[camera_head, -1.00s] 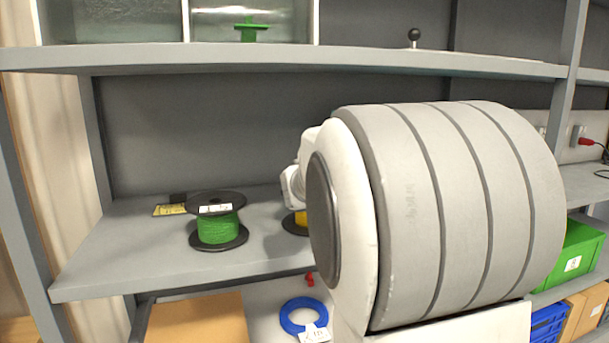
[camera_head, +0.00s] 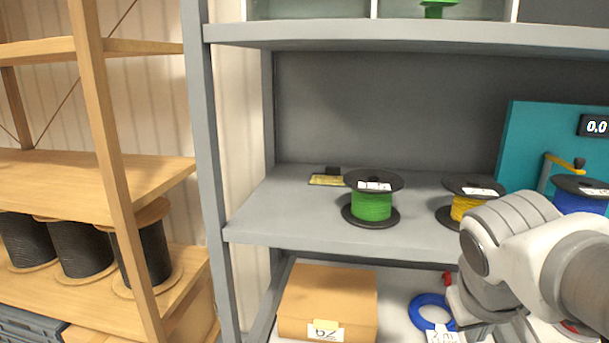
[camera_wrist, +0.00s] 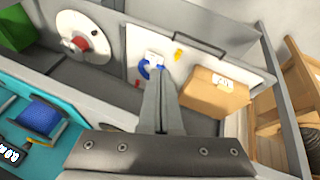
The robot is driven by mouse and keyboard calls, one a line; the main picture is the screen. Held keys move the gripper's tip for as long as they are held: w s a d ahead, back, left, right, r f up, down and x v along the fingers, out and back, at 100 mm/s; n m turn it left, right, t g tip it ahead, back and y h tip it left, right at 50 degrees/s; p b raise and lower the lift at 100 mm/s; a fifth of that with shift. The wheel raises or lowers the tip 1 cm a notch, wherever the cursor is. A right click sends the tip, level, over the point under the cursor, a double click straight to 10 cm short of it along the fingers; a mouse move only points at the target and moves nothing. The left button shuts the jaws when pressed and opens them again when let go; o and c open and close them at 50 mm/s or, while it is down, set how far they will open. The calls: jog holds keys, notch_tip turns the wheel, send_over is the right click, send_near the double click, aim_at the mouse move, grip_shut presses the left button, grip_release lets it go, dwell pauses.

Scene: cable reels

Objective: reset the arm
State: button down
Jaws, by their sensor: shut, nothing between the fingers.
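My gripper (camera_wrist: 161,92) shows in the wrist view with its two fingers together and nothing between them. It points toward the lower shelf, over the area near the blue ring (camera_wrist: 147,75) and the cardboard box (camera_wrist: 205,98). In the head view my arm fills the lower right, in front of the shelf, and the fingers are not clear there. The blue ring also shows in the head view (camera_head: 416,314), with a white tag, left of my arm.
On the middle shelf stand a green spool (camera_head: 371,207), a yellow spool (camera_head: 458,208) and a blue spool (camera_head: 577,203), partly behind my arm. A teal panel (camera_head: 520,150) is behind. The cardboard box (camera_head: 327,292) sits below. Wooden racking (camera_head: 110,175) with black reels stands left.

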jog(key=s+a+f+t+y, duration=0.15)
jog(key=s+a+y, duration=0.25)
jog(key=a, duration=0.6)
notch_tip(320, 180, up, 23)
jog(key=p, duration=2.3)
jog(key=shift+w+d, duration=0.2)
jog(key=shift+d, duration=0.2)
